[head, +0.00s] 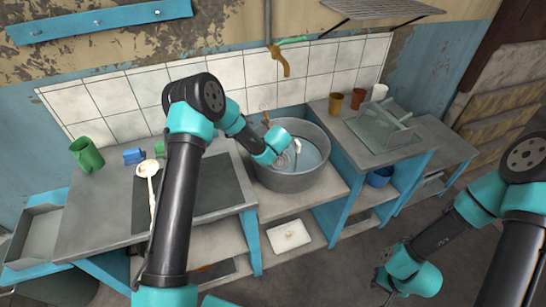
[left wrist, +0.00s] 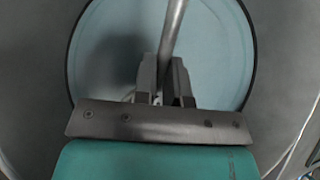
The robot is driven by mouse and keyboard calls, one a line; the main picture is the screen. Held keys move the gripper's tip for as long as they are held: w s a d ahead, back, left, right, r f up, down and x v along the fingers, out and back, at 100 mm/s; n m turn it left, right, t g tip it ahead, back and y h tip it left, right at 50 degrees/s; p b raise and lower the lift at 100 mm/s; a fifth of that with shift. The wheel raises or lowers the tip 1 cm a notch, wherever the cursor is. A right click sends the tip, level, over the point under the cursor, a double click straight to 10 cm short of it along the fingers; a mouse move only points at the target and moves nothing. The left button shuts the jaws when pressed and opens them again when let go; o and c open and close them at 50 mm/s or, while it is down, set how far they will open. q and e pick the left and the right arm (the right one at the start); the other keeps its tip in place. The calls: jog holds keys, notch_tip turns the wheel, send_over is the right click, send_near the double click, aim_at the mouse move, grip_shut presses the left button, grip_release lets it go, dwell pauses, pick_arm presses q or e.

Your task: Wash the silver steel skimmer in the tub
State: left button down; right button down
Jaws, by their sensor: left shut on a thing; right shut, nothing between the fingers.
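The grey tub (head: 290,183) with pale blue water (head: 311,157) stands on the middle counter. My left arm reaches over its left rim. In the left wrist view my left gripper (left wrist: 163,72) is shut on a grey metal rod, the handle of the skimmer (left wrist: 175,25), with the round water surface behind. In the head view the left fingers are mostly hidden by the arm; a brown handle end (head: 266,117) sticks up behind it, and a round grey disc, apparently the skimmer's head, shows in the tub. My right gripper (head: 386,283) is shut and empty, low at the right.
A glass rack (head: 385,132) and cups (head: 336,103) stand on the right counter.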

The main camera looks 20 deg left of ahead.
pick_arm(q)
jog(key=shift+r, duration=4.65)
jog(key=shift+s, duration=0.1)
jog(key=s+d+r, duration=0.3)
jog(key=s+r, duration=0.1)
jog(key=shift+s+d, duration=0.3)
jog(key=shift+d, duration=0.05)
